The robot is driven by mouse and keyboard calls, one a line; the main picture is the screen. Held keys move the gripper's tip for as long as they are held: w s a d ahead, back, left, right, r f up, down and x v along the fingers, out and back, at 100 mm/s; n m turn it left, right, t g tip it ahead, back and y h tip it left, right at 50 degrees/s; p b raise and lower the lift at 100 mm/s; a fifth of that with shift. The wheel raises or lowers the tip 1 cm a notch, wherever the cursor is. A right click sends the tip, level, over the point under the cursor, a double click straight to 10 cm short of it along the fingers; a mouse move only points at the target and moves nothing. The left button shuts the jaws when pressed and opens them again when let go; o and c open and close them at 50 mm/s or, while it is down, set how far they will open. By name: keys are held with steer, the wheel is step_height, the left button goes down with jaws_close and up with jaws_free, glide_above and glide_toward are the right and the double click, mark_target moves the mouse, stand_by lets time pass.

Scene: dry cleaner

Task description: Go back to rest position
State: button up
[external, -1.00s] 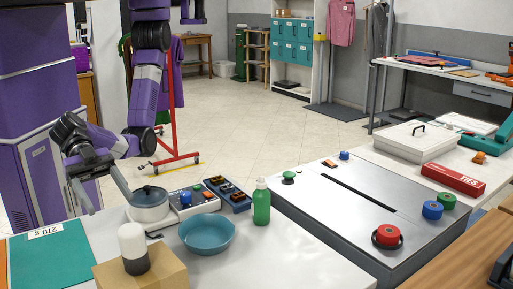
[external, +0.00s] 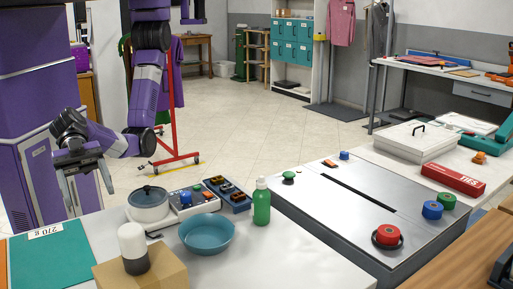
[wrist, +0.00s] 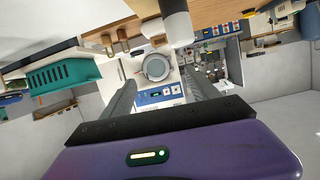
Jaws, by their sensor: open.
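My gripper (external: 88,186) is open and empty at the left in the external view. It hangs beside the left end of the white table, fingers pointing down and apart. The purple arm (external: 145,90) reaches down to it from above. In the wrist view, the two dark fingers (wrist: 160,104) stand wide apart with nothing between them that they touch. The white pot with a grey lid (external: 149,203) stands on the table to the right of the fingers, apart from them. A round lidded pot also shows between the fingers in the wrist view (wrist: 157,67).
On the table (external: 270,262) are a teal bowl (external: 207,234), a green bottle (external: 261,203), a control box (external: 194,201), a dark tray (external: 228,194) and a cardboard box (external: 150,272) bearing a white-and-black cylinder (external: 134,248). A red rack (external: 176,150) stands behind. Open floor lies beyond.

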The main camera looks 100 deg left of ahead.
steer(key=w+a+f+t+h, duration=0.1)
steer(key=w+a+f, duration=0.25)
steer(key=a, duration=0.75)
steer(key=w+a+f+h, duration=0.15)
steer(key=w+a, duration=0.35)
steer(key=a, duration=0.6)
steer(key=w+a+f+t+h, duration=0.1)
steer(key=w+a+f, duration=0.25)
steer(key=a, duration=0.85)
steer(key=s+a+r+n+t+y, duration=0.2)
steer(key=a+n+t+y, duration=0.35)
steer(key=a, duration=1.45)
steer(key=s+a+f+n+g+y, duration=0.3)
steer(key=s+a+y, duration=0.5)
steer(key=a, duration=0.3)
steer(key=shift+s+a+n+y, duration=0.3)
steer(key=shift+s+a+n, duration=0.1)
steer(key=shift+n, duration=0.15)
